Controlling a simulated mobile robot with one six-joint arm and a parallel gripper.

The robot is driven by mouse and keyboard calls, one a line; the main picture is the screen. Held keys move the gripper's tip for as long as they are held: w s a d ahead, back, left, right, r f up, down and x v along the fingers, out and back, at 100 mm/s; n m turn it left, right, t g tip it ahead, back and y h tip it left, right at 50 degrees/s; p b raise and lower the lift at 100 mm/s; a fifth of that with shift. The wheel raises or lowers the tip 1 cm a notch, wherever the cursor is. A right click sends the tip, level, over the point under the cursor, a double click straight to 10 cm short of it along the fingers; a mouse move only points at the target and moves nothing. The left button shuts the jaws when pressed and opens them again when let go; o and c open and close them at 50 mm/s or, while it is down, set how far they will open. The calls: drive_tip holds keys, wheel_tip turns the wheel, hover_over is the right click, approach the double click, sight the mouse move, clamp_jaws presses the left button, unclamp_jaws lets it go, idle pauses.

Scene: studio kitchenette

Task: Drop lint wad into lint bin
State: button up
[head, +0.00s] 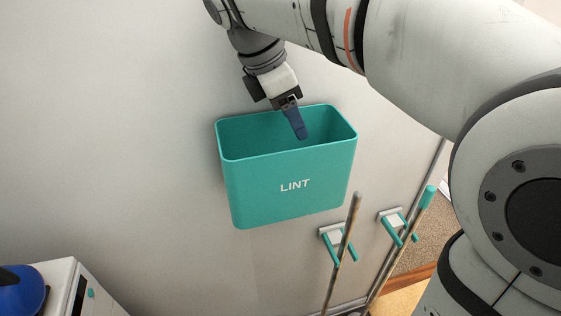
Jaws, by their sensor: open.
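The teal lint bin (290,190), marked LINT, is fixed against the pale wall panel with its open top facing up. My gripper (299,132) comes down from above, its dark blue finger reaching over the bin's opening near the back right. The fingers overlap in this view, so the gap between them does not show clearly. No lint wad is visible at the gripper. The bin's floor is hidden behind its front wall, so I cannot see what lies inside.
Metal rods stand in teal-and-white wall clips (337,236) just right of the bin. A white appliance (75,285) with a blue round object (22,290) is at the lower left. The wall left of the bin is clear.

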drive_tip(key=v, duration=0.7)
drive_tip(key=shift+a+r, duration=0.2)
drive_tip(key=shift+r, duration=0.2)
drive_tip(key=shift+s+f, duration=0.1)
